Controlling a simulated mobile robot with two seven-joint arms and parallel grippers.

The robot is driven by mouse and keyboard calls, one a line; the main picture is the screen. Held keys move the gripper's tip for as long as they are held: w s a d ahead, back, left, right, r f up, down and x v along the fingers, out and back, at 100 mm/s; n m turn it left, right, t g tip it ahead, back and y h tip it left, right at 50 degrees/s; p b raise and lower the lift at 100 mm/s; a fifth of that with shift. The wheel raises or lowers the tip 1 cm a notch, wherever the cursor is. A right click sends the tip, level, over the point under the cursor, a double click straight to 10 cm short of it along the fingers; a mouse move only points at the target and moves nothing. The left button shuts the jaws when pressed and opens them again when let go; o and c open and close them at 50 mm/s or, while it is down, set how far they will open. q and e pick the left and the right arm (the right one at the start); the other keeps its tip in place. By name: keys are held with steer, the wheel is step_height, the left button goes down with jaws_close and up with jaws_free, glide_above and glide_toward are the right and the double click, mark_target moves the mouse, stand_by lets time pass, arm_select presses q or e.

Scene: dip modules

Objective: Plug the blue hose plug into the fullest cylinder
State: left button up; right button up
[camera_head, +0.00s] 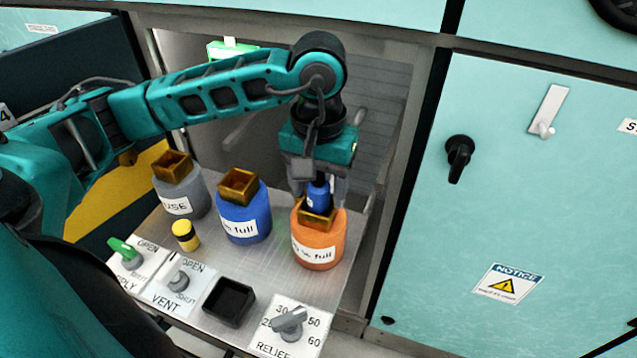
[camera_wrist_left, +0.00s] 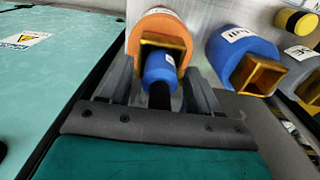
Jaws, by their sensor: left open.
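The blue hose plug (camera_head: 318,195) stands upright at the brass square socket of the orange cylinder (camera_head: 318,250); its lower end is in the socket mouth, and how deep it sits is not clear. My left gripper (camera_head: 319,190) is above the orange cylinder with its fingers apart on either side of the plug. In the left wrist view the plug (camera_wrist_left: 160,68) lies between the two open fingers (camera_wrist_left: 158,72). A blue cylinder (camera_head: 245,220) and a grey cylinder (camera_head: 190,198), each with a brass socket, stand to the left. Labels are partly readable; orange and blue both end in "full". My right gripper is out of view.
On the metal bench (camera_head: 210,262) are a yellow-and-black cap (camera_head: 185,235), a black square holder (camera_head: 229,301), a green supply lever (camera_head: 122,248), a vent knob (camera_head: 179,280) and a relief knob (camera_head: 289,322). A teal cabinet (camera_head: 520,220) stands right.

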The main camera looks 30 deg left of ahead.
mark_target(319, 184)
arm_select(q)
steer(key=shift+r, duration=0.35)
step_height(319, 184, up, 12)
steer(key=p, duration=0.2)
steer(key=shift+f, duration=0.15)
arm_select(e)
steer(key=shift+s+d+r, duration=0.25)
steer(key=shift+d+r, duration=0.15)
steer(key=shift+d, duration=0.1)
